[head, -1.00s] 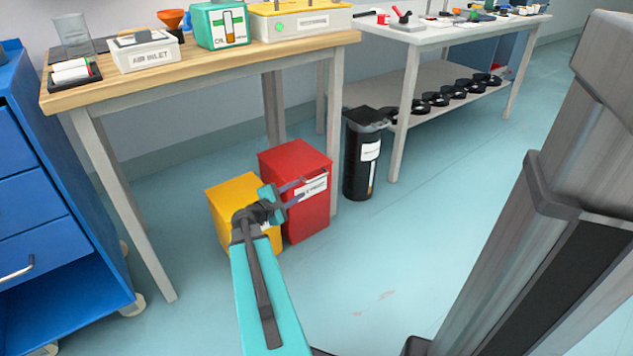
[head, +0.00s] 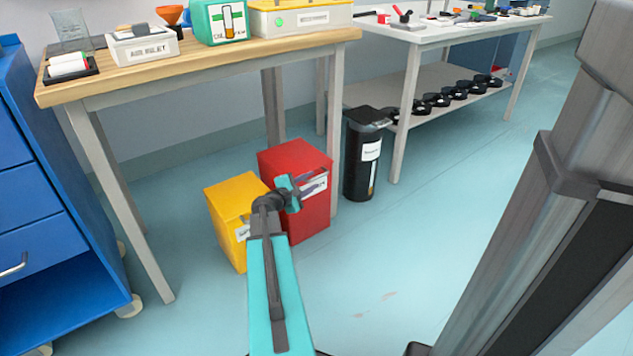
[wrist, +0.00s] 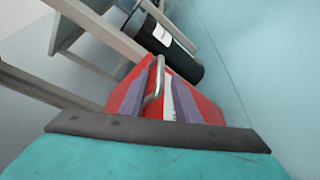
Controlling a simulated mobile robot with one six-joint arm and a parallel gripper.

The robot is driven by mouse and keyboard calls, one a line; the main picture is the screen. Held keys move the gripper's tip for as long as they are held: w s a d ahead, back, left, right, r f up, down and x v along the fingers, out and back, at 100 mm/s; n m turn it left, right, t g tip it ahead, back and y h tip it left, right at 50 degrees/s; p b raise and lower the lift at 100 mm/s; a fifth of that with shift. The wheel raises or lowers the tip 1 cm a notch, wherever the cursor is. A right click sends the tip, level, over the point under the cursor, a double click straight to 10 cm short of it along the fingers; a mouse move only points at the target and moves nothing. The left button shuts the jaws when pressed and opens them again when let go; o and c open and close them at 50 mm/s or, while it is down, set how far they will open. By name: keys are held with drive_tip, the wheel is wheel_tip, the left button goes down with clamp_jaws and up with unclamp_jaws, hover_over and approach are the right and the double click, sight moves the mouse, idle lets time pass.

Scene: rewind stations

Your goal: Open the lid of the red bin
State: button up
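The red bin (head: 312,222) stands on the floor under the wooden table's right end, its lid (head: 290,157) closed. A white label on its front is partly hidden by my gripper. My gripper (head: 316,184) is at the bin's upper front. In the wrist view the red bin (wrist: 205,108) lies ahead, and a bent metal handle (wrist: 156,82) shows between the two purple-grey fingers (wrist: 160,78). The fingers are apart, with a gap around the handle. I cannot tell whether either finger touches it.
A yellow bin (head: 229,217) stands close on the left of the red one. A black cylindrical bin (head: 362,165) stands to the right, beyond a leg of the wooden table (head: 200,70). A blue drawer cabinet (head: 45,225) is at far left. The floor in front is clear.

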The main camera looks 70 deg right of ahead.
sight(314, 179)
drive_tip(key=shift+b+x, duration=0.7)
drive_tip(key=shift+x, duration=1.85)
clamp_jaws()
drive_tip(key=shift+a, duration=0.1)
